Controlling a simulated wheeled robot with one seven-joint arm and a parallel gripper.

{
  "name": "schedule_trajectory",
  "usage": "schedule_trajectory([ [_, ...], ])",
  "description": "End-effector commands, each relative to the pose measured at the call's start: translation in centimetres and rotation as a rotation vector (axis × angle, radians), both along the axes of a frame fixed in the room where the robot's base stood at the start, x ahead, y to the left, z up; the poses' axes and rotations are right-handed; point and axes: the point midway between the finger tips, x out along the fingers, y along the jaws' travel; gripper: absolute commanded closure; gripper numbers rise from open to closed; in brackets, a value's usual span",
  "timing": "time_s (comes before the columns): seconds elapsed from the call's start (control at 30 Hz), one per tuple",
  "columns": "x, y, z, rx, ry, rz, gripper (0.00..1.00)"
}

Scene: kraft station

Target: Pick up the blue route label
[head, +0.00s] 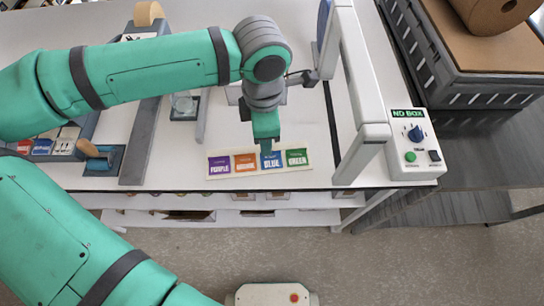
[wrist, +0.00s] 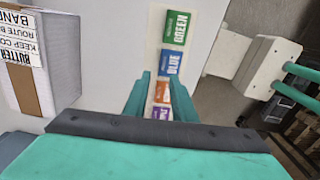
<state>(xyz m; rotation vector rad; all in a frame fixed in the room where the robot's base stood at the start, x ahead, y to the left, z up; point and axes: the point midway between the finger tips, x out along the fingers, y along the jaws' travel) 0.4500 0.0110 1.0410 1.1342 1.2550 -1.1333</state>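The blue route label (head: 271,161) lies in a row on a pale strip (head: 221,176) near the table's front edge, between the orange label (head: 245,162) and the green label (head: 296,158). The purple label (head: 219,166) is at the left end. My gripper (head: 266,146) points down over the row, at the back edge of the blue label. In the wrist view, my gripper (wrist: 160,78) is open, with a gap between its fingers and nothing held. The blue label (wrist: 172,63) shows just beyond the fingertips, and the orange label (wrist: 162,90) shows between the fingers. Exact height above the strip is unclear.
A white frame (head: 375,132) stands right of the labels, with the ND BOX control box (head: 415,160) beyond it. A grey rail (head: 140,140) and trays lie left. A printed carton (wrist: 30,75) shows in the wrist view. Table around the strip is mostly clear.

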Motion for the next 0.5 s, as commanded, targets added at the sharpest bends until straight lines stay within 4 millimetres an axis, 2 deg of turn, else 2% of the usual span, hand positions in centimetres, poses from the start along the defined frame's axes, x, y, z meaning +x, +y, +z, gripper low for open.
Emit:
schedule_trajectory([
  [0.3, 0.0, 0.3, -4.1, 0.0, 0.002, -0.002, 0.76],
  [0.5, 0.0, 0.3, -4.9, -0.001, 0.0, -0.002, 0.76],
])
